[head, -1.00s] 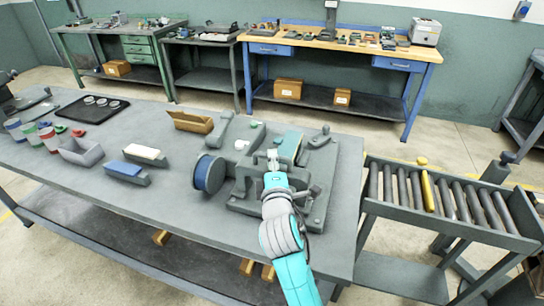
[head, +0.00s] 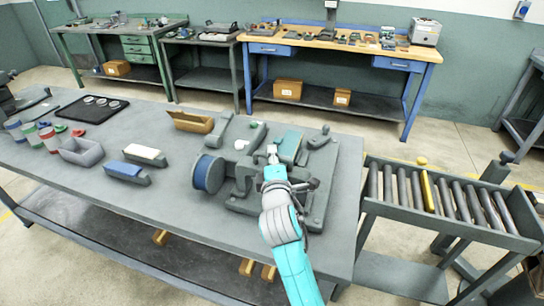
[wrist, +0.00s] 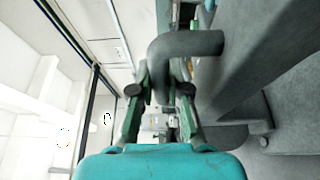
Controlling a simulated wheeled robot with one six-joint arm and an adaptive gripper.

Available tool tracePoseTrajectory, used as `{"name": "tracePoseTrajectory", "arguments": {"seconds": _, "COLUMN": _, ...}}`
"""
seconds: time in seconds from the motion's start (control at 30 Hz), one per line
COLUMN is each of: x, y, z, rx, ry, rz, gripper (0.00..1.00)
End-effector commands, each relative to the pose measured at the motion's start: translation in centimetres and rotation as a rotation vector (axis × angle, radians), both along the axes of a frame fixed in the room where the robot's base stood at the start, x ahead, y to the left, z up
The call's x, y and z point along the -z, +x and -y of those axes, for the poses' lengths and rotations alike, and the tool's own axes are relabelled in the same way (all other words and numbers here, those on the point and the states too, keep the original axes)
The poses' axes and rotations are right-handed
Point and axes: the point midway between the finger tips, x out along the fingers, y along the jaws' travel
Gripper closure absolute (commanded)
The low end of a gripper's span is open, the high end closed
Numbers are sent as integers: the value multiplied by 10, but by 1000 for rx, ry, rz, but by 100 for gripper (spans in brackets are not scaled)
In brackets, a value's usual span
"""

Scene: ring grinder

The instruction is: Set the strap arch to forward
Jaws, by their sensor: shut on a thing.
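The ring grinder (head: 305,208) stands at the right end of the grey bench, with a blue wheel (head: 209,174) on its left side. My gripper (head: 272,158) reaches over the grinder's middle from the front. In the wrist view my gripper (wrist: 158,98) has its green-sided fingers on either side of a dark grey bent bar, which looks like the strap arch (wrist: 190,44). The fingers are closed on it. In the head view my gripper and the grinder's parts hide most of the arch, so its exact tilt is hard to tell.
A grey lever with a knob (head: 318,138) stands at the grinder's back right. A roller conveyor (head: 450,205) adjoins the bench's right side.

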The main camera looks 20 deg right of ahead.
Motion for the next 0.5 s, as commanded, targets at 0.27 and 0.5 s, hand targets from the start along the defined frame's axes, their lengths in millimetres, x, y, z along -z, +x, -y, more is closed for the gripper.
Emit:
{"name": "tracePoseTrajectory", "arguments": {"seconds": 0.27, "x": 0, "y": 38, "z": 29, "rx": 4, "ry": 1, "rz": -1, "gripper": 100}}
{"name": "tracePoseTrajectory", "arguments": {"seconds": 0.5, "x": -1, "y": 86, "z": 64, "rx": 4, "ry": 0, "rz": -1, "gripper": 100}}
